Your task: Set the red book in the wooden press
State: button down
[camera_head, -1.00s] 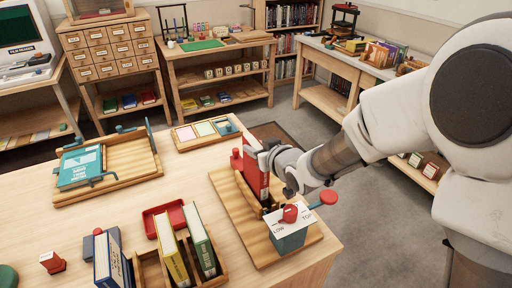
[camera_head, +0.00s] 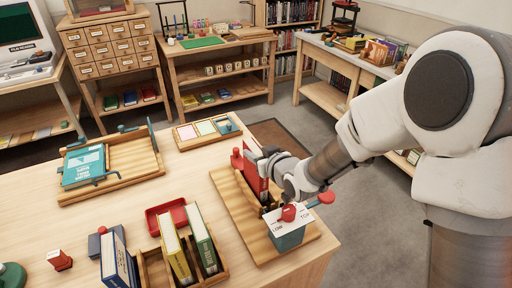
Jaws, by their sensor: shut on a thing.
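The red book (camera_head: 254,183) stands upright in the wooden press (camera_head: 229,205) on the near table. Its lower part is between the press's wooden sides. I cannot tell whether it touches the bottom. My gripper (camera_head: 268,168) is at the book's right side, shut on it; the fingertips are partly hidden. A teal box with a white LOW/TOP plate and a red pointer (camera_head: 288,213) sits at the press's front end. A red knob (camera_head: 326,197) sticks out to its right.
A wooden rack (camera_head: 153,270) holds yellow, green and blue books at the front. A red tray (camera_head: 167,215) lies behind it. Another wooden stand with a teal book (camera_head: 83,166) is at the left. A swatch tray (camera_head: 208,132) lies at the back edge.

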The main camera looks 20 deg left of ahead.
jog(key=shift+s+d+f+b, duration=0.1)
jog(key=shift+s+f+b, duration=0.05)
jog(key=shift+f+b, duration=0.15)
jog(key=shift+s+d+f+b, duration=0.1)
jog(key=shift+f+b, duration=0.1)
jog(key=shift+f, duration=0.2)
dwell(0.5)
jog(key=shift+c, duration=2.2)
grip_release()
jog(key=shift+s+d, duration=0.1)
jog(key=shift+d, duration=0.05)
jog(key=r+b+v, duration=0.1)
jog(key=b+v, duration=0.3)
jog(key=v, duration=1.3)
jog(key=shift+w+r+b, duration=0.2)
jog(key=shift+r+b, duration=0.05)
jog(key=shift+b, duration=0.15)
